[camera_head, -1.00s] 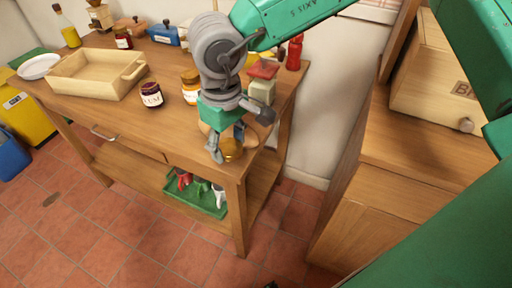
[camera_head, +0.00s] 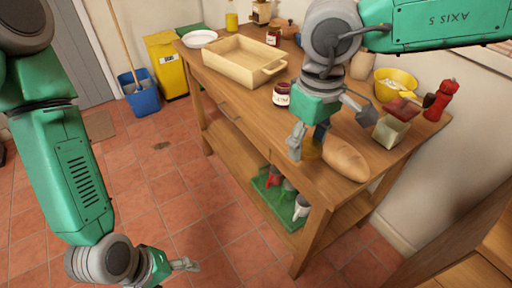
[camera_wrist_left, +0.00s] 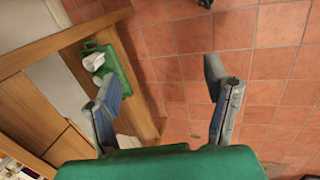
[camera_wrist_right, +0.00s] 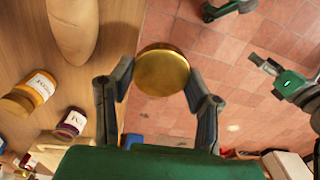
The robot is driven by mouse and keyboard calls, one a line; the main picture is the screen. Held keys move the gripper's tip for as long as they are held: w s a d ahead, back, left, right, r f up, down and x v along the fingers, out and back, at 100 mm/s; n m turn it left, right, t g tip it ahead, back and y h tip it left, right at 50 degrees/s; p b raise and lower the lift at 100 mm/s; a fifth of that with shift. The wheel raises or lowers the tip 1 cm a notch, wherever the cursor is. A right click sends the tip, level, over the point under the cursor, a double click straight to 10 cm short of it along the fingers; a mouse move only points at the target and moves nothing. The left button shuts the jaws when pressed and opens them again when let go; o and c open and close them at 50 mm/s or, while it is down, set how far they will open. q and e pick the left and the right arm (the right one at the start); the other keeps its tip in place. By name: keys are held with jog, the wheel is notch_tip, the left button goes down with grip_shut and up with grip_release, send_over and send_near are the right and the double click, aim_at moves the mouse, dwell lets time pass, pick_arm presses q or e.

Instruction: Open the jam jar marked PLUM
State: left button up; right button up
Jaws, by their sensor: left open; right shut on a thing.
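The PLUM jar (camera_head: 283,97) stands upright on the wooden table, dark with a white label. Its top looks dark, and no gold lid shows on it. It also shows in the right wrist view (camera_wrist_right: 71,122). My right gripper (camera_head: 310,145) is shut on a round gold lid (camera_wrist_right: 162,70), held at the table's front edge, apart from the jar. My left gripper (camera_head: 183,266) is open and empty, low over the floor in front of the table. The left wrist view shows its spread fingers (camera_wrist_left: 165,85).
A bread loaf (camera_head: 345,160) lies beside my right gripper. An amber jar (camera_wrist_right: 30,92) stands near the PLUM jar. A wooden tray (camera_head: 237,62), a yellow bowl (camera_head: 396,84) and a red mill (camera_head: 440,99) share the table (camera_head: 240,95). A green tray (camera_head: 270,208) sits on the lower shelf.

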pick_arm(q)
jog(key=w+d+r+n+t+h, duration=0.1)
jog(key=w+d+r+n+h, duration=0.1)
jog(key=w+d+r+n, duration=0.3)
jog(key=n+t+h, duration=0.4)
jog(key=n+h, duration=0.3)
jog(key=n, duration=0.5)
send_near(305, 150)
jog(key=x, duration=1.1)
jog(key=c, duration=1.2)
pick_arm(e)
jog(key=o, duration=1.4)
jog(key=shift+c, duration=0.2)
